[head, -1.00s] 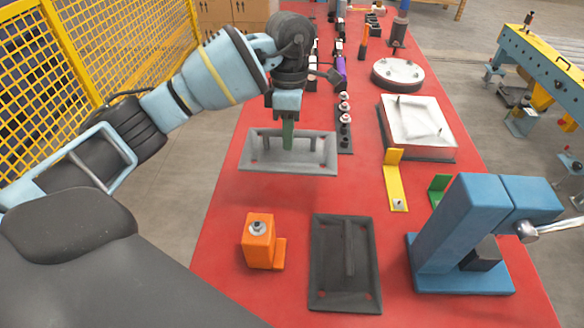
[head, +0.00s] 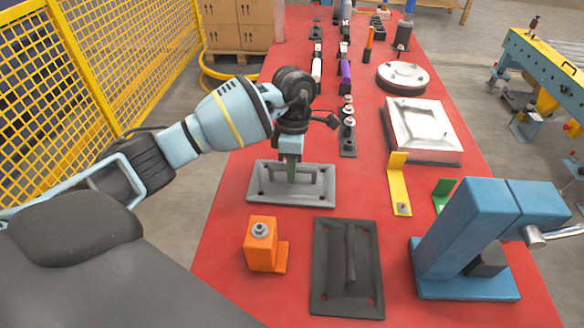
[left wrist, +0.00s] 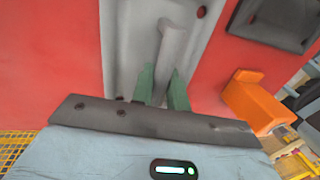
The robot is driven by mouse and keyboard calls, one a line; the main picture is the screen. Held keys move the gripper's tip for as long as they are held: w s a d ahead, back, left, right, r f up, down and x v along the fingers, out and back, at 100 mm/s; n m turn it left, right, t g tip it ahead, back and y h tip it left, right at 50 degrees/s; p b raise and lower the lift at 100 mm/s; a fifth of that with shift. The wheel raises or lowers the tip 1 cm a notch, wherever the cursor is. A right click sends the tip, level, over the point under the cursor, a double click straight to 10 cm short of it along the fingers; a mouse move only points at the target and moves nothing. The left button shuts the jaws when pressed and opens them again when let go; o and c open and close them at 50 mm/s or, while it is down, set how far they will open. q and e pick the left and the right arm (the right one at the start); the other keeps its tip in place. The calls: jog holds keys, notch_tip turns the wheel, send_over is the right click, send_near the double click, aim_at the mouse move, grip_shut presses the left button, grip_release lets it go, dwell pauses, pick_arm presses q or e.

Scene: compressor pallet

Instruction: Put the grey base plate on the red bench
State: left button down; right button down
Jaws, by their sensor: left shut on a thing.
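The grey base plate (head: 263,184) is a light grey rectangular plate with a raised rim, corner holes and an upright rib across its middle. It lies level at, or very close above, the left part of the red bench (head: 225,225); I cannot tell for sure whether it touches. My left gripper (head: 291,176) points down over its middle, green fingers shut on the rib. In the left wrist view the fingers (left wrist: 163,88) stand either side of the rib, and the plate (left wrist: 122,45) shows against the red bench (left wrist: 60,70). My right gripper is not in view.
A dark plate (head: 330,270) and an orange block (head: 262,244) are on the bench in front. A blue press (head: 465,240) stands front right. A yellow bracket (head: 398,185), white-topped plate (head: 420,125) and round flange (head: 402,76) are right of the grey plate.

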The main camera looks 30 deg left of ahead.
pick_arm(q)
jog(key=shift+f, duration=0.1)
jog(key=c, duration=1.4)
grip_release()
jog(key=shift+o, duration=0.2)
notch_tip(320, 180, up, 12)
jog(key=w+a, duration=0.1)
jog(key=w, duration=0.1)
jog(key=shift+f, duration=0.1)
